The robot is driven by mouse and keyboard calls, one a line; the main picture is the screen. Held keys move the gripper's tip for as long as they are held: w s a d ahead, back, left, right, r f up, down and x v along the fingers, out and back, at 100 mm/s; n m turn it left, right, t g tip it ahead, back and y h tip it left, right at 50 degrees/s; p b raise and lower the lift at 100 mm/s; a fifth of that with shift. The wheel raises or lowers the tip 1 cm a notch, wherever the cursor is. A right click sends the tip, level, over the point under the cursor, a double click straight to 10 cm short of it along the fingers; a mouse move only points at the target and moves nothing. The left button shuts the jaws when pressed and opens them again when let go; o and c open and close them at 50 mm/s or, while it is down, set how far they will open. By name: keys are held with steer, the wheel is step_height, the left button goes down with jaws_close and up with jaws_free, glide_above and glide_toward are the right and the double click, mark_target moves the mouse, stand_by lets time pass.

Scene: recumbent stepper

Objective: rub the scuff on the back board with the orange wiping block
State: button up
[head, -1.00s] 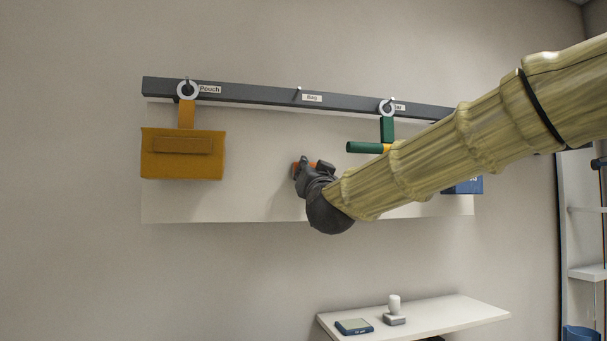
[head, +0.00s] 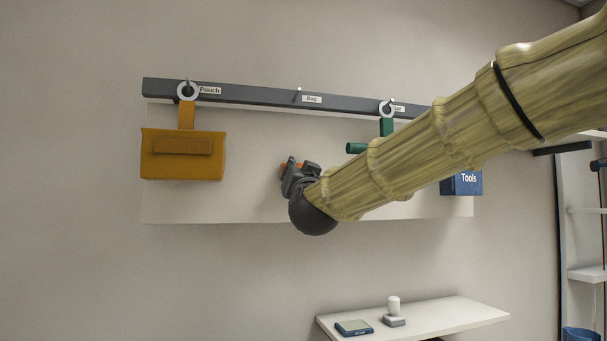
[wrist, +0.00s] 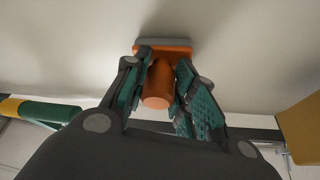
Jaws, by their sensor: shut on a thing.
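My gripper (head: 299,171) is shut on the orange wiping block (wrist: 158,85), in front of the white back board (head: 250,203) below the rail. In the wrist view the block's round orange handle is between my fingers, and its grey pad faces the board surface. The pad looks at or very near the board; I cannot tell if it touches. In the head view only a bit of orange shows between the fingers. No scuff shows in either view; it may be hidden behind the block or gripper.
A yellow pouch (head: 182,164) hangs left on the dark rail (head: 250,94). A green-handled thing (head: 387,127) hangs right, partly behind my arm. A blue Tools box (head: 466,184) is farther right. A white shelf (head: 440,319) below holds small items. Board between pouch and gripper is clear.

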steer(key=shift+a, duration=0.1)
stand_by(0.3)
steer(key=shift+s+a, duration=0.25)
steer(key=shift+a, duration=0.45)
steer(key=shift+s+a, duration=0.2)
steer(key=shift+a, duration=0.45)
steer(key=shift+s+a, duration=0.2)
steer(key=shift+a, duration=0.4)
steer(key=shift+s+a, duration=0.2)
steer(key=shift+a, duration=0.35)
steer(key=shift+d, duration=0.1)
glide_toward(283, 167)
steer(key=shift+s+a+r, duration=0.25)
steer(key=shift+s+r, duration=0.25)
steer(key=shift+s+a+r, duration=0.25)
steer(key=shift+s+r, duration=0.25)
